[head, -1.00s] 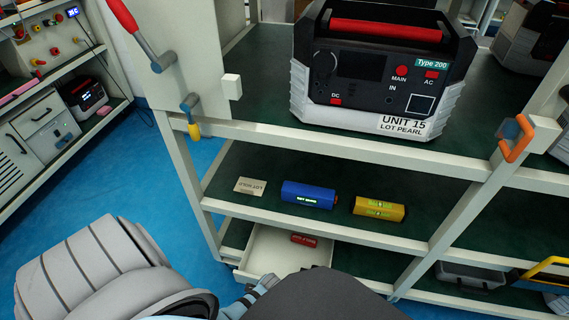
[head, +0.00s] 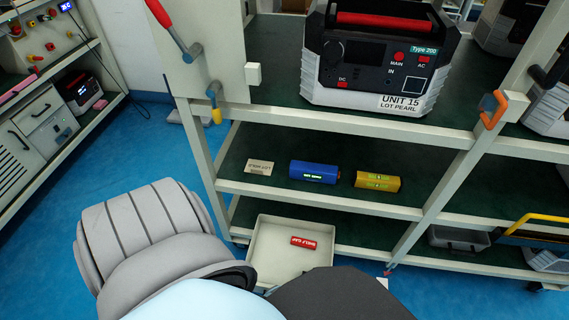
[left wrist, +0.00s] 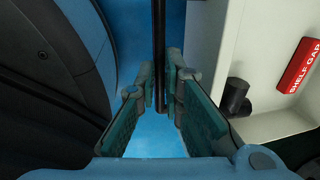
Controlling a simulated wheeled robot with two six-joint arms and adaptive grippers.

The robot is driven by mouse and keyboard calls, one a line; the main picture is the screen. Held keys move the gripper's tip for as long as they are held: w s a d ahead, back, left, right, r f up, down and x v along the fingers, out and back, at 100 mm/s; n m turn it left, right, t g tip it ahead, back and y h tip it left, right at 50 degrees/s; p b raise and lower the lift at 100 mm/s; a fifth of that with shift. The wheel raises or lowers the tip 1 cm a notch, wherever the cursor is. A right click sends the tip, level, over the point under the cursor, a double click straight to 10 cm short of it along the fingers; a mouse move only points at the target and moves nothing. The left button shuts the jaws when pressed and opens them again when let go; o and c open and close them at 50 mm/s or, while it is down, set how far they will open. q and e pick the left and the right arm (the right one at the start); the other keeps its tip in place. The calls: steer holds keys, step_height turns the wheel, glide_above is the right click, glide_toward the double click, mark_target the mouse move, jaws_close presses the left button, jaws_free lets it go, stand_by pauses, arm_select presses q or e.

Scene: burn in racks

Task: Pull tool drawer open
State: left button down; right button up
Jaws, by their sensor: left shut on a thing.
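The tool drawer (head: 268,258) is a shallow off-white tray under the lower shelf of the rack. It stands pulled out toward me, with a red block marked "SHELF GAP" (head: 303,243) lying inside. In the left wrist view, the drawer (left wrist: 208,45) is at right, and the same red block (left wrist: 300,66) shows at its edge. My left gripper (left wrist: 161,88) is shut on a thin black handle bar (left wrist: 160,40) running between its fingers. In the head view my arm hides the drawer's front and the left gripper. My right gripper is not in view.
A blue cylinder (head: 313,171), a yellow one (head: 377,181) and a small label card (head: 259,167) sit on the shelf above the drawer. A power unit (head: 378,65) stands higher up. Blue floor (head: 150,145) is clear at left.

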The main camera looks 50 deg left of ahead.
arm_select(q)
steer(key=shift+s+f, duration=0.1)
steer(key=c, duration=1.7)
jaws_free()
step_height(320, 180, up, 10)
steer(key=shift+r, duration=0.1)
